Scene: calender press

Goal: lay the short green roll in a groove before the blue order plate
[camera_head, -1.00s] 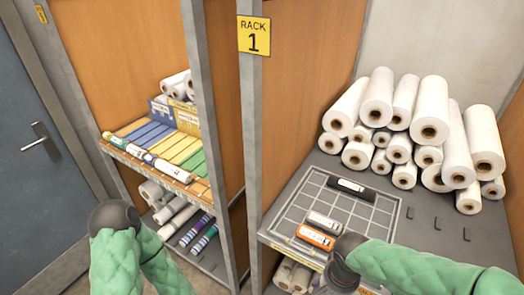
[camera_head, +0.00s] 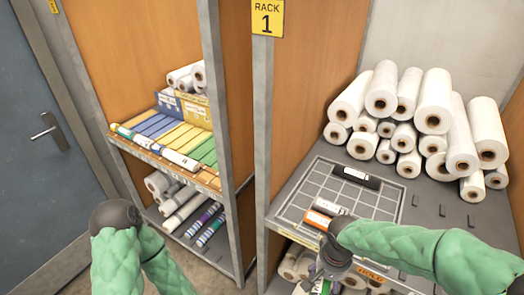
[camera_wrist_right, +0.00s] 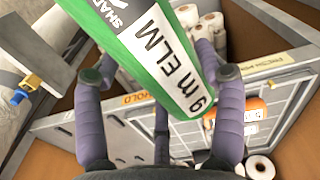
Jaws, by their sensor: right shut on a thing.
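My right gripper (camera_wrist_right: 160,110) is shut on the short green roll (camera_wrist_right: 150,45), which has a white label band reading "9 m ELM". In the head view the green roll (camera_head: 325,288) shows only partly, below the right gripper (camera_head: 331,268), in front of the right shelf's edge. The blue order plate (camera_head: 168,103) stands upright at the back of the left shelf, beside a yellow plate (camera_head: 195,112). Blue grooves (camera_head: 160,123) run forward from it, with yellow and green grooves to their right. My left gripper is out of view; only its arm shows.
Rolls (camera_head: 160,148) lie end to end along the left shelf's front. A grey post (camera_head: 228,140) stands between the racks. The right shelf holds a gridded tray (camera_head: 318,180) with black, white and orange rolls, and a pile of white rolls (camera_head: 420,115) behind.

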